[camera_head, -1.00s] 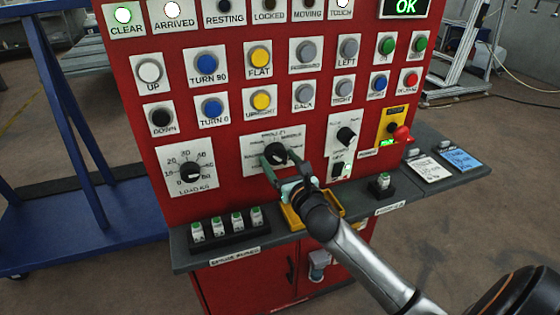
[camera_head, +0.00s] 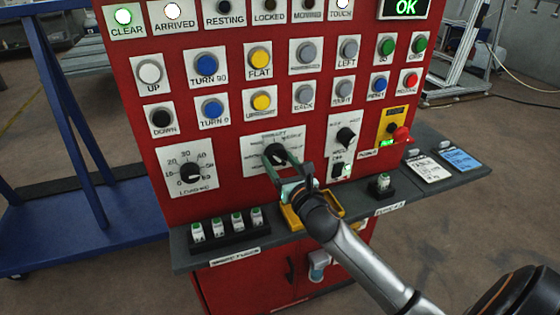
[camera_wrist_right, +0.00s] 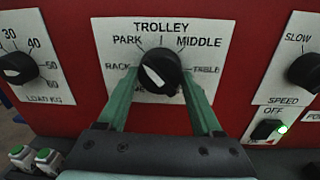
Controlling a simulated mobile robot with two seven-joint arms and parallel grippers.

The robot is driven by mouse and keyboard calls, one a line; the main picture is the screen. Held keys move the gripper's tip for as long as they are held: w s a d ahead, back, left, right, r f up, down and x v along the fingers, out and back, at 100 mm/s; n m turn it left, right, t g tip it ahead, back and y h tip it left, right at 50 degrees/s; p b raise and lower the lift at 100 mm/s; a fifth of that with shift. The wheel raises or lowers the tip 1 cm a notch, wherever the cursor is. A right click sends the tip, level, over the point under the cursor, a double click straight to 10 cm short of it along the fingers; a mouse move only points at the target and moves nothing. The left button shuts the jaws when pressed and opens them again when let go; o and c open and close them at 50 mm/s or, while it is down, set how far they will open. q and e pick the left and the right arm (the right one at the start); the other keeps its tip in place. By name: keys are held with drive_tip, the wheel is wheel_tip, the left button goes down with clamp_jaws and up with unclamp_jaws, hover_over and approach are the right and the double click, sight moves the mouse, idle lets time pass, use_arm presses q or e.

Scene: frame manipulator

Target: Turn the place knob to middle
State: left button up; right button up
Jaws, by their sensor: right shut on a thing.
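The place knob (camera_wrist_right: 160,72) is a black round knob on a white plate (camera_wrist_right: 215,32) headed TROLLEY. It also shows in the head view (camera_head: 275,153). The plate reads RACK, PARK, MIDDLE and TABLE around the knob; a lower label is mostly hidden. The knob's white mark lies left of its centre, slanting toward the upper left, on the RACK and PARK side. My right gripper (camera_wrist_right: 160,78) has its green fingers on the knob's left and right sides, shut on it. It also shows in the head view (camera_head: 277,162). My left gripper is not in view.
The load knob (camera_head: 190,172) is to the left and the speed knob (camera_head: 346,137) to the right. Below are a grey shelf (camera_head: 270,240), a yellow tray (camera_head: 292,222) and a block of green-topped switches (camera_head: 227,228). Buttons fill the red panel above.

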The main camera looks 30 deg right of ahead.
drive_tip(key=m, duration=0.3)
drive_tip(key=shift+p, duration=0.4)
drive_tip(key=m, duration=0.5)
drive_tip(key=shift+a+p, duration=0.15)
drive_tip(key=shift+p, duration=0.15)
drive_tip(key=m, duration=0.4)
drive_tip(key=shift+m+h, duration=0.3)
drive_tip(key=shift+w+a+r+m+p, duration=0.1)
drive_tip(key=shift+m+p, duration=0.2)
drive_tip(key=shift+m, duration=0.9)
drive_tip(key=shift+r+m+p, duration=0.1)
drive_tip(key=shift+m+p, duration=0.15)
drive_tip(key=shift+m, duration=0.95)
drive_tip(key=shift+h, duration=0.3)
drive_tip(key=o, duration=1.4)
drive_tip(key=shift+c, duration=0.2)
drive_tip(key=shift+f, duration=0.1)
